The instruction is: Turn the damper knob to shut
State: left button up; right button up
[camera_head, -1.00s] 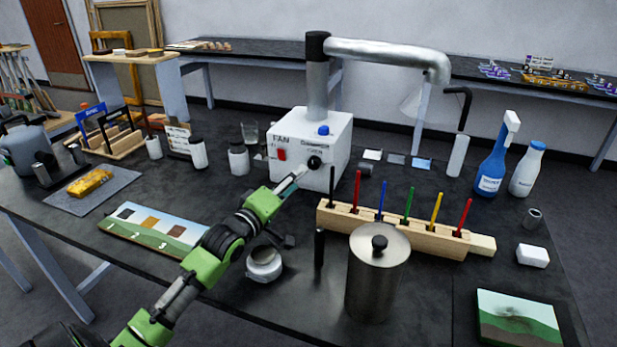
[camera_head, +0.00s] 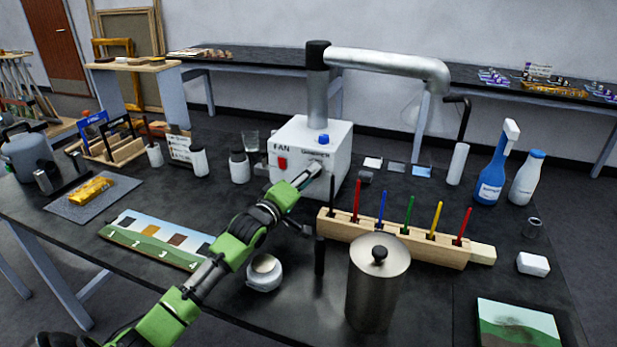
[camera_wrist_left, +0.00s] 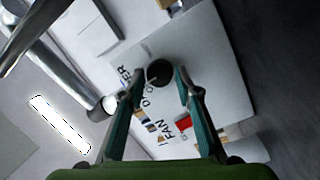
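The white fan box (camera_head: 298,150) stands on the dark bench with a red switch (camera_head: 282,163) and a blue button (camera_head: 323,138). My left gripper (camera_head: 316,168) is at its front face, at the knob's place, and hides the knob in the head view. In the left wrist view, the round black damper knob (camera_wrist_left: 159,72) sits on the white face (camera_wrist_left: 200,60) between the two fingertips of my left gripper (camera_wrist_left: 160,84). The fingers are apart, one on each side, with narrow gaps to the knob. Its pointer position is unclear. My right gripper is not in view.
A metal duct (camera_head: 390,62) rises from the box and bends right. A wooden rack (camera_head: 395,238) of coloured rods and a steel canister (camera_head: 376,290) stand right of my arm. A small white jar (camera_head: 264,272) is close beneath the arm.

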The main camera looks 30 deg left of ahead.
pick_arm(q)
jog(key=c, duration=0.5)
jog(key=shift+w+d+r+m+g+y+p, duration=0.1)
jog(key=shift+m+g+y+p, duration=0.35)
jog(key=shift+m+p, duration=1.9)
jog(key=shift+s+d+r+m+g+y+p, duration=0.15)
jog(key=shift+m+g+y+p, duration=0.25)
jog(key=shift+m+p, duration=1.9)
jog(key=shift+w+d+r+m+g+y+p, duration=0.15)
jog(key=shift+m+g+y+p, duration=0.3)
jog(key=shift+m+p, duration=1.9)
jog(key=shift+m+b, duration=0.95)
jog(key=shift+m, duration=0.15)
